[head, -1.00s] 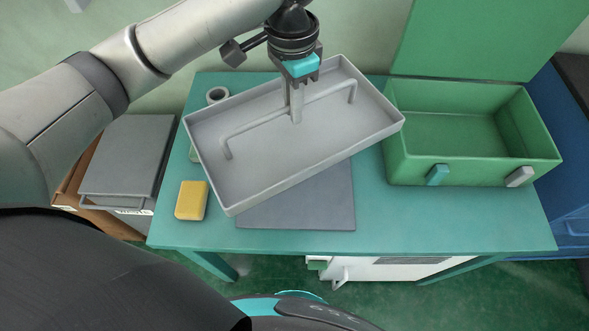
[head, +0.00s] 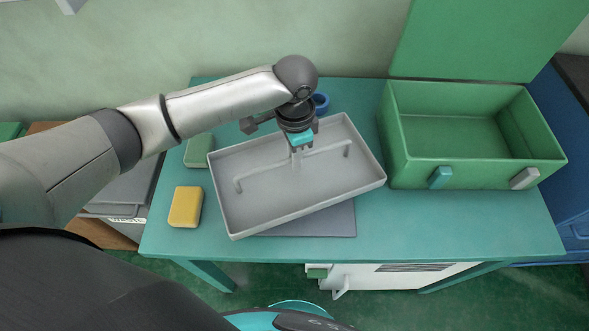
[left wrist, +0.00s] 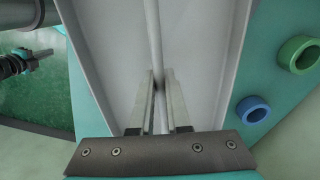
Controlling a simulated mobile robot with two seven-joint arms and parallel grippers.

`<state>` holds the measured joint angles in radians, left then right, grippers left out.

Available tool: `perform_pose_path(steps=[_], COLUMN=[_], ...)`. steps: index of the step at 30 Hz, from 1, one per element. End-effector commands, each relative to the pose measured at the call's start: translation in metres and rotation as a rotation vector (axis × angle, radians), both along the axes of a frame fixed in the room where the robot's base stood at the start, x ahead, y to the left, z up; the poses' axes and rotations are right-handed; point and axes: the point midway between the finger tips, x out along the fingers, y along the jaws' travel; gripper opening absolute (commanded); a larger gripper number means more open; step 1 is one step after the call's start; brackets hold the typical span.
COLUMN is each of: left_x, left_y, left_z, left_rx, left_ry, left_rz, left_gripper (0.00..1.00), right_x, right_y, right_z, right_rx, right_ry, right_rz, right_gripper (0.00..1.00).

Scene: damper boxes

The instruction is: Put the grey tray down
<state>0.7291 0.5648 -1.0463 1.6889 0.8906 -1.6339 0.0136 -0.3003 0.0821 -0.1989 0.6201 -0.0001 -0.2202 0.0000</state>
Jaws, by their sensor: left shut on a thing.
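The grey tray (head: 290,198) is a shallow rectangular tray with a long bar handle (head: 325,151) across its middle. My left gripper (head: 297,158) is shut on the handle from above. In the left wrist view the fingers of my left gripper (left wrist: 158,85) sit on either side of the bar, inside the tray (left wrist: 112,60). The tray is turned slightly and covers most of a dark grey mat (head: 335,222) on the teal table (head: 400,225). I cannot tell whether its underside touches the mat.
A green open box (head: 475,170) with its lid raised stands right of the tray. A yellow block (head: 185,207) and a green block (head: 198,150) lie to the left. A blue ring (head: 321,103) is behind the tray; a green ring (left wrist: 300,55) shows in the wrist view.

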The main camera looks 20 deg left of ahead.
Motion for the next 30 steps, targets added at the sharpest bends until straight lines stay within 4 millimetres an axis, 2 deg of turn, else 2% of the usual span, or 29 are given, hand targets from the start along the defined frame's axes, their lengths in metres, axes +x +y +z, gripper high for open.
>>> perform_pose_path(steps=[4, 11, 22, 23, 30], left_x=[0.000, 0.000, 0.000, 0.000, 0.000], left_y=[0.000, 0.000, 0.000, 0.000, 0.000], left_z=[-0.011, -0.044, -0.046, -0.047, -0.047], left_rx=[0.000, 0.000, -0.001, -0.001, 0.000], left_ry=[0.000, 0.000, -0.001, -0.001, 0.000], left_rz=[0.000, -0.001, 0.000, 0.000, 0.000], left_gripper=[0.00, 0.00, 0.00, 0.16, 0.43], right_x=[0.000, 0.000, 0.000, 0.000, 0.000], right_y=[0.003, 0.004, 0.004, 0.004, 0.004], right_z=[-0.003, -0.012, -0.011, -0.011, -0.011], right_rx=[0.003, 0.006, 0.006, 0.006, 0.005], right_ry=[0.000, -0.001, -0.001, -0.001, -0.001], right_rz=[-0.001, 0.000, 0.001, 0.001, 0.000], right_gripper=[0.00, 0.00, 0.00, 0.00, 0.00])
